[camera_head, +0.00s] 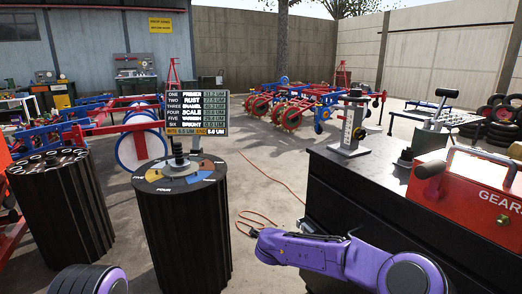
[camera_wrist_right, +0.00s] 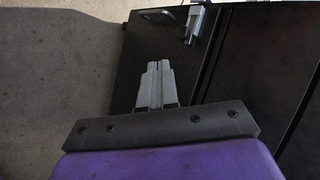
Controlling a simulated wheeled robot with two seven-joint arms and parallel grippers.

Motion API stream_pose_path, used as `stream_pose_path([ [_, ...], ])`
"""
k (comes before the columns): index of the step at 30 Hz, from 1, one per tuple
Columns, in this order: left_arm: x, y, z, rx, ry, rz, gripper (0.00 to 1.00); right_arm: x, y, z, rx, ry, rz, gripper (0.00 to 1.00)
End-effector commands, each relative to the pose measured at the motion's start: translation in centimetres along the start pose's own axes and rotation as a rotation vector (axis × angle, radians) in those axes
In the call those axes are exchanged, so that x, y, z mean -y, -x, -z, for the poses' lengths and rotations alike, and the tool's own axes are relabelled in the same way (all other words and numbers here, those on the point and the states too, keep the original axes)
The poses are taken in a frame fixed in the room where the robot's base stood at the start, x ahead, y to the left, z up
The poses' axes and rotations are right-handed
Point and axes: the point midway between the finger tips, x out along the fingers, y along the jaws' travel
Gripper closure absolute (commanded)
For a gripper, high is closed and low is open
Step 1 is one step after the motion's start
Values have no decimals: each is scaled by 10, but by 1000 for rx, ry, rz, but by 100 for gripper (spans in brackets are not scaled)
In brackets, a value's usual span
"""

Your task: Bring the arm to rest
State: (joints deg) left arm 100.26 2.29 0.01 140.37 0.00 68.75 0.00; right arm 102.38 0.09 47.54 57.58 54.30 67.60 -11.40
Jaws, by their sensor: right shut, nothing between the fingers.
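My right arm (camera_head: 335,257), purple with dark joints, reaches in from the bottom right of the head view, low in front of the dark bench. Its right gripper shows in the right wrist view (camera_wrist_right: 158,66), with both grey fingers pressed together and nothing held. Behind the fingers in that view is a dark panelled surface. A purple rounded part of mine (camera_head: 88,281) shows at the bottom left of the head view. My left gripper is not in view.
A dark bench (camera_head: 330,195) carries a gauge stand (camera_head: 352,125) and a red gear case (camera_head: 470,185). A round black stand (camera_head: 185,235) with a coloured dial top is left of my arm, beside another black drum (camera_head: 60,215). Concrete floor lies between.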

Motion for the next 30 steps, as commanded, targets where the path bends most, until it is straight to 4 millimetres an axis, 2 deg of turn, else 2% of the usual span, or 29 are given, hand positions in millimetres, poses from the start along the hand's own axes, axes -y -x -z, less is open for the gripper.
stream_pose_path([
  [2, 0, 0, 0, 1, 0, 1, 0, 1, 0, -2, 4, -10, 15, 100],
  [6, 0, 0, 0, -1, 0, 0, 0, -22, 3, -8, 24, 83, 42, 100],
  [10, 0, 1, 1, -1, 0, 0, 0, -47, 3, -6, 33, 182, 64, 100],
  [14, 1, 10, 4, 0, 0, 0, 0, -76, 6, 6, 41, 316, 81, 100],
  [17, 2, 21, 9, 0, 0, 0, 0, -105, 12, 25, 51, 450, 87, 100],
  [20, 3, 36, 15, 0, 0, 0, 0, -138, 22, 53, 67, 606, 81, 100],
  [23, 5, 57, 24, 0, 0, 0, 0, -173, 39, 94, 92, 782, 54, 100],
  [26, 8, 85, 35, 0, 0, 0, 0, -209, 71, 153, 130, 979, -9, 100],
  [27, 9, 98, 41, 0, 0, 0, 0, -222, 89, 182, 148, 1058, -46, 100],
  [29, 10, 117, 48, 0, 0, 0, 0, -238, 118, 226, 176, 1165, -111, 100],
  [30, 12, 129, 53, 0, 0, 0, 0, -246, 140, 256, 194, 1228, -159, 100],
])
